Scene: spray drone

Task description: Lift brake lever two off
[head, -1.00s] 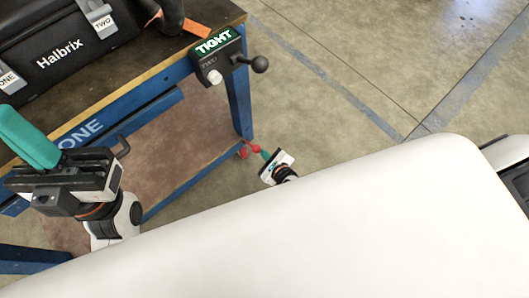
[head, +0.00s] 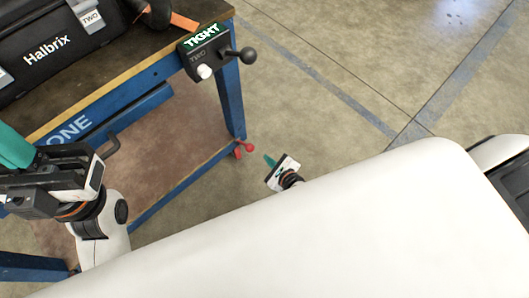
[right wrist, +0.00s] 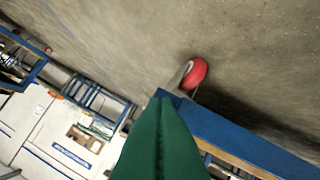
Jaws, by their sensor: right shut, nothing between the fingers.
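Two red parts (head: 244,150) sit at the foot of the blue bench leg, low by the floor. I read no label on them. In the right wrist view a round red part (right wrist: 194,73) shows beside grey metal at the end of the blue leg. My right gripper (head: 269,159) is shut and empty, its teal tip just right of the red parts with a small gap. Its green fingers (right wrist: 160,145) fill the lower middle of the wrist view.
The blue bench (head: 150,77) carries a black Halbrix case (head: 75,45). A box reading TIGHT and TWO (head: 207,55) with a black ball-ended lever (head: 247,55) is on its corner. A white surface (head: 330,235) fills the foreground. Floor to the right is clear.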

